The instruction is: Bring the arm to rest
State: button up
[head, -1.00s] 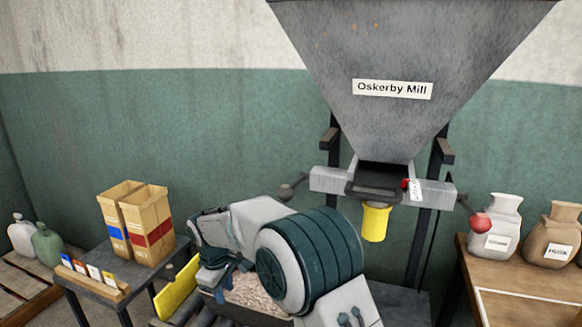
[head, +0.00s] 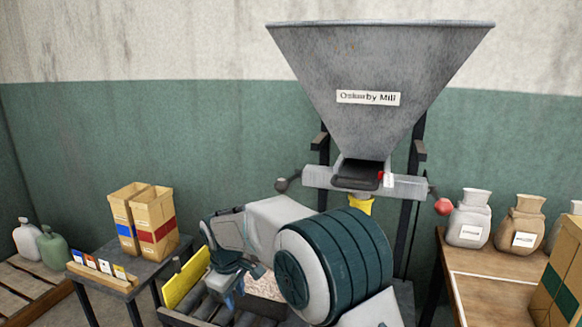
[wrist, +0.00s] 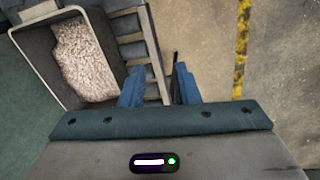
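My gripper (wrist: 158,88) shows in the wrist view with its two blue fingers apart and nothing between them. It points down past the side of a dark bin (wrist: 108,28) of pale grain (wrist: 85,65). In the head view my gripper (head: 233,283) is over the roller conveyor, at the left of the bin. My own arm hides much of the bin there, and only part of the grain (head: 265,285) shows.
The Oskerby Mill hopper (head: 380,70) with its yellow spout (head: 361,203) stands behind my arm. Two cartons (head: 128,215) and a card rack (head: 102,268) are on the left table. Several sacks (head: 468,218) and a green-banded box (head: 562,280) are on the right table.

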jog(key=s+d+r+m+p, duration=0.3)
jog(key=s+d+r, duration=0.4)
jog(key=d, duration=0.4)
jog(key=s+d+r+m+p, duration=0.4)
jog(key=s+d+r+m, duration=0.2)
jog(key=d, duration=0.6)
notch_tip(320, 180, up, 3)
jog(key=shift+s+d+r+t, duration=0.1)
jog(key=shift+s+d+t, duration=0.25)
jog(key=shift+s, duration=0.7)
jog(key=shift+o, duration=0.6)
jog(key=s+d+m+p, duration=0.2)
jog(key=s+d+m, duration=0.1)
jog(key=s, duration=0.6)
jog(key=shift+s+d+r+m+p, duration=0.15)
jog(key=shift+d+r+m+p, duration=0.2)
jog(key=shift+d, duration=0.55)
jog(key=shift+o, duration=1.2)
jog(key=shift+s+d+f+t, duration=0.1)
jog(key=shift+s+f+t, duration=0.05)
jog(key=shift+s+t, duration=0.1)
jog(key=shift+c, duration=1)
jog(key=shift+w, duration=0.1)
